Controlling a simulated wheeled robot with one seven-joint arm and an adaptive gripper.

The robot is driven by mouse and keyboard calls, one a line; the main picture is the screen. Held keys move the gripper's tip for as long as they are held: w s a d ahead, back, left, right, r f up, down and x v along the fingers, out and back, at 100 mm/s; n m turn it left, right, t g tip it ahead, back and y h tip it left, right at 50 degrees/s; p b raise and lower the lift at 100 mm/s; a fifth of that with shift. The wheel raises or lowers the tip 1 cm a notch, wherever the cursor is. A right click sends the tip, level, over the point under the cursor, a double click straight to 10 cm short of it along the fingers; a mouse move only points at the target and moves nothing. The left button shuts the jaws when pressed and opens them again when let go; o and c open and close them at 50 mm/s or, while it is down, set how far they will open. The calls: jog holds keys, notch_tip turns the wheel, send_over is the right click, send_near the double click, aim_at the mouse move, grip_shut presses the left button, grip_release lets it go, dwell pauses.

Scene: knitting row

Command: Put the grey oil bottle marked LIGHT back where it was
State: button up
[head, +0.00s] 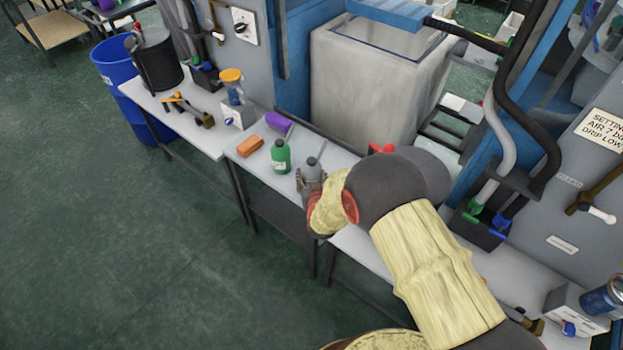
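The grey oil bottle (311,168) stands upright with its thin spout up, at the front part of the middle table in the head view. My gripper (311,184) is at the bottle's body, with finger parts showing at its sides. The bottle's lower part is hidden by my gripper, and I cannot read its marking. Whether the fingers press on it, and whether its base touches the table, cannot be told. A green bottle (280,157) with a pale label stands just left of it, apart from it.
A blue bin (118,75) stands on the floor. Machine panels line the back.

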jog(key=shift+f, duration=0.1)
jog(key=o, duration=0.9)
jog(key=shift+f, duration=0.15)
jog(key=o, duration=0.4)
jog(key=shift+o, duration=0.5)
jog(key=shift+r, duration=0.2)
